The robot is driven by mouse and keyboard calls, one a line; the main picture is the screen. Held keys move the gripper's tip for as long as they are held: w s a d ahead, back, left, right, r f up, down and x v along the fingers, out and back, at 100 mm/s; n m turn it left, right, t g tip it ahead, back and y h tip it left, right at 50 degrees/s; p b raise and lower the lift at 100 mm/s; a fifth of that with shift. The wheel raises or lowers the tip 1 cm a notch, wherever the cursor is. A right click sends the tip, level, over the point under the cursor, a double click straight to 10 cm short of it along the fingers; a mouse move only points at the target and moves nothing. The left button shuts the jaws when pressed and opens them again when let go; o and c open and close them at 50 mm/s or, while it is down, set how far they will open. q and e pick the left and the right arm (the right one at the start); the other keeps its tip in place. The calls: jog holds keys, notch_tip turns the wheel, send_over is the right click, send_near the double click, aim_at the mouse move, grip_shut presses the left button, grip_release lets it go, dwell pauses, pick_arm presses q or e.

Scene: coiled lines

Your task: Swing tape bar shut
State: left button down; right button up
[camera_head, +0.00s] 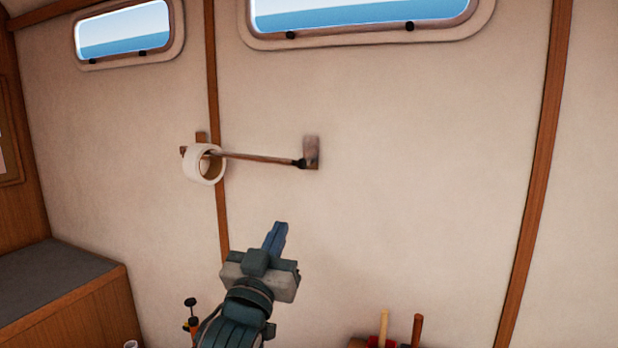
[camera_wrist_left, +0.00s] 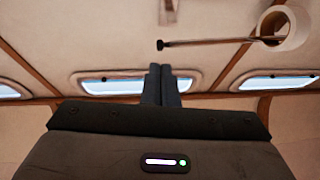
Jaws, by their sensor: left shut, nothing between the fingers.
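The tape bar (camera_head: 258,158) is a thin rod, hinged at its right end on a wall plate (camera_head: 311,150). I cannot tell whether the bar's free end touches the block. In the left wrist view the bar (camera_wrist_left: 215,42) and the roll (camera_wrist_left: 299,28) show at the upper right. My left gripper (camera_head: 280,228) is shut and empty, below the bar and apart from it. Its closed fingers (camera_wrist_left: 161,72) also show in the wrist view. My right gripper is out of view.
Two windows (camera_head: 122,32) (camera_head: 360,14) are set in the wall above. A grey-topped bench (camera_head: 55,285) stands at the left. Tool handles (camera_head: 384,325) stick up at the bottom. The wall right of the plate is clear up to a wooden strip (camera_head: 540,170).

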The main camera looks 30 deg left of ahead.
pick_arm(q)
jog(key=r, duration=0.1)
jog(key=p, duration=0.5)
send_near(302, 167)
jog(key=x, duration=0.5)
jog(key=shift+a+r, duration=0.1)
jog(key=shift+r, duration=0.05)
jog(key=shift+w+r+p, duration=0.2)
jog(key=shift+w+p, duration=0.1)
jog(key=shift+w+a, duration=0.15)
jog(key=shift+w, duration=0.45)
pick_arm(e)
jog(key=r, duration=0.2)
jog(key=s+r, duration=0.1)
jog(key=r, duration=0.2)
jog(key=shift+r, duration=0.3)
